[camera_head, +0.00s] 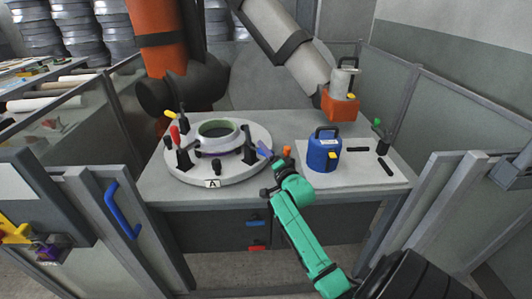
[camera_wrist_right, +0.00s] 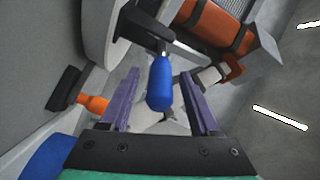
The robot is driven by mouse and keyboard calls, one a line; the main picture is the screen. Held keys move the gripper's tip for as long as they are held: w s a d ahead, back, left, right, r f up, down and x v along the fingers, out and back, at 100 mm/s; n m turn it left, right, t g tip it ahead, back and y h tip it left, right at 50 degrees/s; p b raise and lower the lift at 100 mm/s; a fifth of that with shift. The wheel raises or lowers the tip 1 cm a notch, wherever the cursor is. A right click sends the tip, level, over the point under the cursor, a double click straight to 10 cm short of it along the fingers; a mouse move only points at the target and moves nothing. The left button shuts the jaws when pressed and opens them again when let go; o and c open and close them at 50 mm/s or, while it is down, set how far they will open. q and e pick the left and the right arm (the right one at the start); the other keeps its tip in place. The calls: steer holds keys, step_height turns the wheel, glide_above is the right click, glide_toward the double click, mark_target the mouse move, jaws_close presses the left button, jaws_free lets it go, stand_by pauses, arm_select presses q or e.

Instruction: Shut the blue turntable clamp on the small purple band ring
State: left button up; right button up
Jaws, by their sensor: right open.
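The small ring (camera_head: 219,141) with a purple band low on its side sits in the middle of the round grey turntable (camera_head: 215,178), marked A. In the right wrist view, the clamp's blue handle (camera_wrist_right: 160,85) stands out between the two purple fingers of my right gripper (camera_wrist_right: 160,100). The fingers are open, one on each side of the handle, with visible gaps. In the head view my right gripper (camera_head: 264,150) is at the turntable's right edge and largely covers the blue clamp. Whether the clamp touches the ring is hidden. My left gripper is not in view.
Clamps with red (camera_head: 174,134) and yellow (camera_head: 170,114) handles stand at the turntable's left. An orange handle (camera_wrist_right: 92,104) is close beside my right gripper. A blue canister (camera_head: 324,154) stands on a white mat (camera_head: 355,180) at the right. Large orange-and-grey arms rise behind.

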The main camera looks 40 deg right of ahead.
jaws_close()
stand_by(1.3)
